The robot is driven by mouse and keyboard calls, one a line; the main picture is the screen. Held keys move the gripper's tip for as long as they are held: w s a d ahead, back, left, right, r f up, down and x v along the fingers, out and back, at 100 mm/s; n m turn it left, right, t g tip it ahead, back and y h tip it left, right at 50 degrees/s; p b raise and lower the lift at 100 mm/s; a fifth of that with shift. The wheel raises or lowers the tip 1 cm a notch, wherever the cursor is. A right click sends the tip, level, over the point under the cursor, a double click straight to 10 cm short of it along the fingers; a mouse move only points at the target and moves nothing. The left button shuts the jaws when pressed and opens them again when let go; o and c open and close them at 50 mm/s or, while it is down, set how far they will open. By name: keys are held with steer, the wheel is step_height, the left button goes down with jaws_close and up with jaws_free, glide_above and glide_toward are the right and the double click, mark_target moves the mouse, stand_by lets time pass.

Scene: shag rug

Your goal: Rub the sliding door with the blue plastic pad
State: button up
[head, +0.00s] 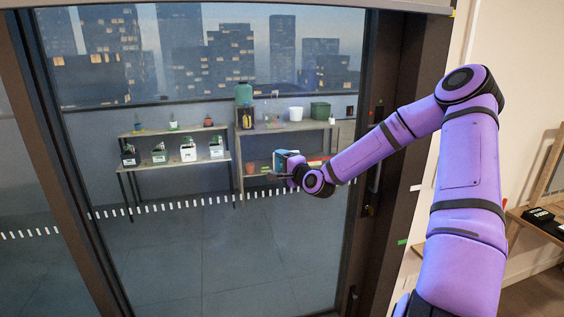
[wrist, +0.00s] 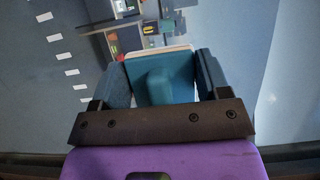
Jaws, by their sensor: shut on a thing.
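The sliding door (head: 260,245) is a large glass panel in a dark frame, with a row of white dashes across it. My gripper (head: 283,167) is in front of the glass near the middle of the head view. In the wrist view my gripper (wrist: 163,85) is shut on the blue plastic pad (wrist: 160,72), which sits between both fingers. The pad has a pale far edge that faces the glass. The pad (head: 291,158) is small and partly hidden by my gripper in the head view. I cannot tell whether the pad touches the glass.
Through the glass I see shelves (head: 178,163) with potted plants and containers, and city buildings behind. The dark door frame (head: 400,130) stands at the right, behind my arm. A wooden table (head: 540,212) with a black box is at the far right.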

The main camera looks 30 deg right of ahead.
mark_target(280, 167)
steer(key=shift+s+a, duration=0.2)
steer(key=shift+s, duration=0.35)
steer(key=shift+s, duration=0.1)
steer(key=shift+s+a, duration=0.2)
steer(key=shift+s, duration=0.5)
steer(key=shift+s+a, duration=0.2)
steer(key=shift+s, duration=0.45)
steer(key=shift+f, duration=0.1)
